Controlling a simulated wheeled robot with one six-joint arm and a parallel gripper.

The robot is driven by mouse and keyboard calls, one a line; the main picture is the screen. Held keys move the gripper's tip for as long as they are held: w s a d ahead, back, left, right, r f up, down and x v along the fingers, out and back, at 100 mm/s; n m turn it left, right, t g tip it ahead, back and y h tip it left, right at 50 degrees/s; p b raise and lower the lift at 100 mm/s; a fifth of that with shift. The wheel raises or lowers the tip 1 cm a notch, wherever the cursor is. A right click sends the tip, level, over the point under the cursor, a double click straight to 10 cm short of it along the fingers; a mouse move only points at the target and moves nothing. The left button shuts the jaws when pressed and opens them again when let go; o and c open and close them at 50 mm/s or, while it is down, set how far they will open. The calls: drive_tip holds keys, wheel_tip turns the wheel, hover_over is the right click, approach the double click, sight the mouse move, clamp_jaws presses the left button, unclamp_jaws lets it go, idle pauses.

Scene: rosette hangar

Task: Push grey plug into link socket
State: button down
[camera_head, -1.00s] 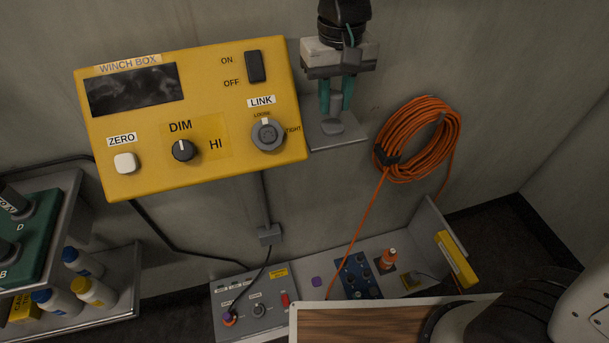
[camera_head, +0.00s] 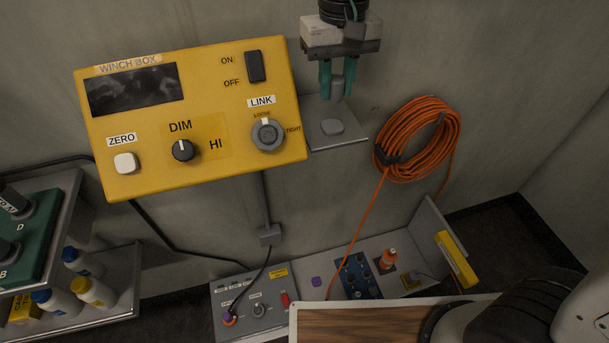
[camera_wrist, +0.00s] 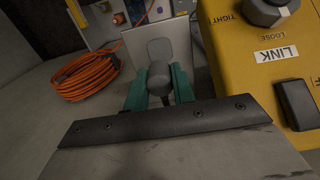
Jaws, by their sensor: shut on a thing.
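My gripper (camera_head: 337,92) is shut on the grey plug (camera_head: 337,86) and holds it just above a small grey wall shelf (camera_head: 350,143). In the wrist view the plug (camera_wrist: 158,74) sits between the teal fingers of my gripper (camera_wrist: 159,82). A grey rounded pad (camera_head: 332,127) shows on the shelf below it. The link socket (camera_head: 267,134) is on the yellow winch box (camera_head: 220,170), left of and lower than my gripper. Its grey ring has a white mark at LOOSE. The socket (camera_wrist: 264,10) is partly cut off in the wrist view.
A coiled orange cable (camera_head: 418,140) hangs on the wall to the right. The box also carries a black switch (camera_head: 254,66), a DIM knob (camera_head: 183,150) and a white button (camera_head: 125,162). A grey panel (camera_head: 255,320) and small items lie below. The space before the box face is clear.

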sight(267, 134)
drive_tip(key=s+a+r+n+t+y, duration=0.1)
drive_tip(key=s+a+r+n+t, duration=0.1)
drive_tip(key=s+a+n+t, duration=0.45)
drive_tip(key=s+a+r+n+t+y, duration=0.1)
drive_tip(key=s+a+n+t+y, duration=0.15)
drive_tip(key=s+n, duration=0.85)
drive_tip(key=shift+n+h, duration=0.25)
drive_tip(key=shift+h, duration=0.2)
drive_tip(key=shift+w+r+x, duration=0.15)
drive_tip(key=shift+x, duration=0.85)
drive_tip(key=shift+w+r+x, duration=0.15)
drive_tip(key=shift+x, duration=0.8)
drive_tip(key=shift+w+r+x, duration=0.1)
drive_tip(key=shift+w+x, duration=0.05)
drive_tip(key=shift+x, duration=0.85)
drive_tip(key=shift+w+f, duration=0.25)
drive_tip(key=c, duration=1.1)
unclamp_jaws()
